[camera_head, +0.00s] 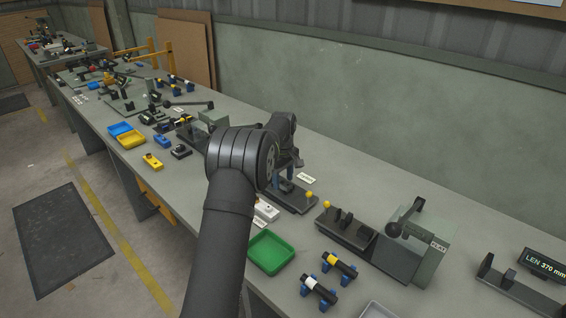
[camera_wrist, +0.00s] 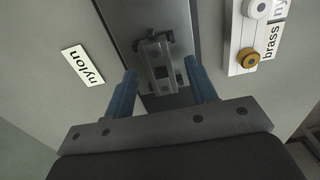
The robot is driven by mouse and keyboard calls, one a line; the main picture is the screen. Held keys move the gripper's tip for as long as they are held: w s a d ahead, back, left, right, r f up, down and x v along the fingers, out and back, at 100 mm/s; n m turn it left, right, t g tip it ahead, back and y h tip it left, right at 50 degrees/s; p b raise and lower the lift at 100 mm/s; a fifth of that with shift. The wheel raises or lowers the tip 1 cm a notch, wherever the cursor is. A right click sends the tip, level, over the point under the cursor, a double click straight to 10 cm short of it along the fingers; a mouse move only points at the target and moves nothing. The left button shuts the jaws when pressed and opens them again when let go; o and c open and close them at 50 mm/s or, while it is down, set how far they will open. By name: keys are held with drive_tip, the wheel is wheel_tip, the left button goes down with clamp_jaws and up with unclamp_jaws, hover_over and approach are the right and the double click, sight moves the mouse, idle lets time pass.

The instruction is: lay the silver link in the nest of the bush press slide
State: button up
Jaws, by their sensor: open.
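In the wrist view, a grey link-like piece (camera_wrist: 160,66) with holes, likely the silver link, lies on the dark slide (camera_wrist: 190,18) of the bush press, among small dark holders. I cannot tell if it is fully seated in the nest. My gripper (camera_wrist: 160,68) is open, its two blue fingers on either side of the piece with a gap at each side. In the head view my gripper (camera_head: 285,174) points down over the dark press base (camera_head: 290,196), which has a yellow knob at its right end. My arm hides much of this station, and the link cannot be made out there.
A "nylon" label (camera_wrist: 82,66) lies left of the slide; a white block (camera_wrist: 258,36) with bushes, labelled "brass", stands right. In the head view a green tray (camera_head: 270,252), another fixture (camera_head: 345,228) and blue stands holding dark tubes (camera_head: 319,291) are nearby.

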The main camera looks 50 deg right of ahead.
wheel_tip(320, 180, up, 17)
idle(0.4)
drive_tip(key=shift+f, duration=0.2)
wheel_tip(320, 180, down, 17)
drive_tip(key=shift+f, duration=0.1)
idle(0.7)
